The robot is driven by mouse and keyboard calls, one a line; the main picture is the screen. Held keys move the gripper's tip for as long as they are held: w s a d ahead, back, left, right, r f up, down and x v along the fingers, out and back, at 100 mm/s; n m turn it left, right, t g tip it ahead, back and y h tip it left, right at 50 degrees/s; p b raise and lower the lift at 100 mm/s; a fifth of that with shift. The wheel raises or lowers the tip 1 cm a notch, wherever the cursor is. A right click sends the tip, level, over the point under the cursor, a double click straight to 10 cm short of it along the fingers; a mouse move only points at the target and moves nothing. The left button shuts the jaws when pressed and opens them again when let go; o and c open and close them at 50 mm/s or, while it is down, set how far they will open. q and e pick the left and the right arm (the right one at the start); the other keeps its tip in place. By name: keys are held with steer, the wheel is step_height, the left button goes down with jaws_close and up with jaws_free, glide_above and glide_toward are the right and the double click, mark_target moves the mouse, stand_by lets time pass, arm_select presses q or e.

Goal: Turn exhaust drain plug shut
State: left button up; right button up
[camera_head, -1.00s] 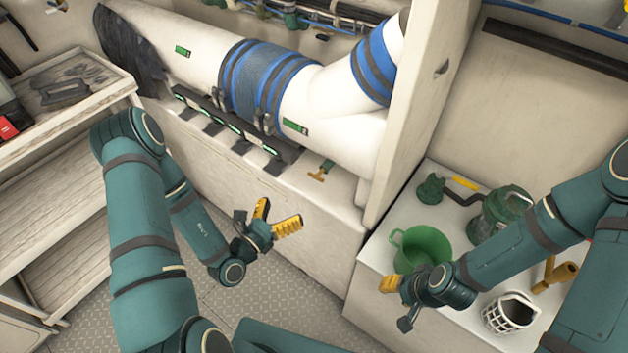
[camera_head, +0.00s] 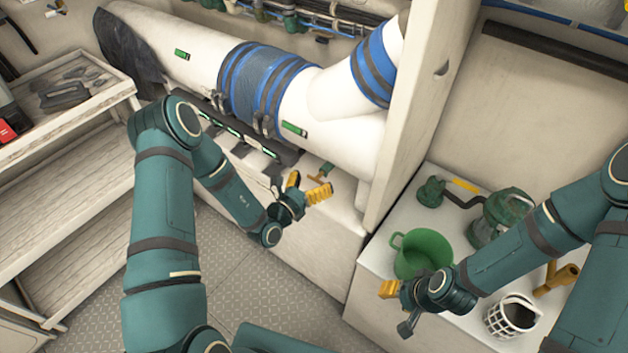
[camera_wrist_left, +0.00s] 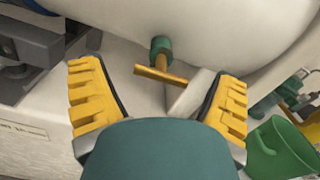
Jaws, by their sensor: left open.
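The exhaust drain plug (camera_head: 322,173) has a green collar and a brass T-handle. It sits under the white exhaust pipe (camera_head: 345,145), close to the pale ledge. In the left wrist view the plug (camera_wrist_left: 165,72) shows ahead, between the spread yellow fingers, its crossbar slightly tilted. My left gripper (camera_head: 306,190) is open and empty, just in front of and below the plug; I see no contact. It also fills the lower left wrist view (camera_wrist_left: 158,105). My right gripper (camera_head: 392,305) is at the right bench beside the green bucket; its jaw gap is unclear.
A green bucket (camera_head: 425,252), a green pump-like canister (camera_head: 497,215) and a white basket (camera_head: 510,315) stand on the right bench. A white partition (camera_head: 425,100) rises right of the plug. Wooden shelves (camera_head: 70,185) stand at left. Dark pipe brackets line the ledge.

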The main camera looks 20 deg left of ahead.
arm_select(q)
steer(key=shift+w+d, duration=0.1)
steer(key=shift+w, duration=0.2)
steer(key=c, duration=1.1)
steer(key=shift+m, duration=0.4)
steer(key=o, duration=1.1)
steer(key=shift+s, duration=0.1)
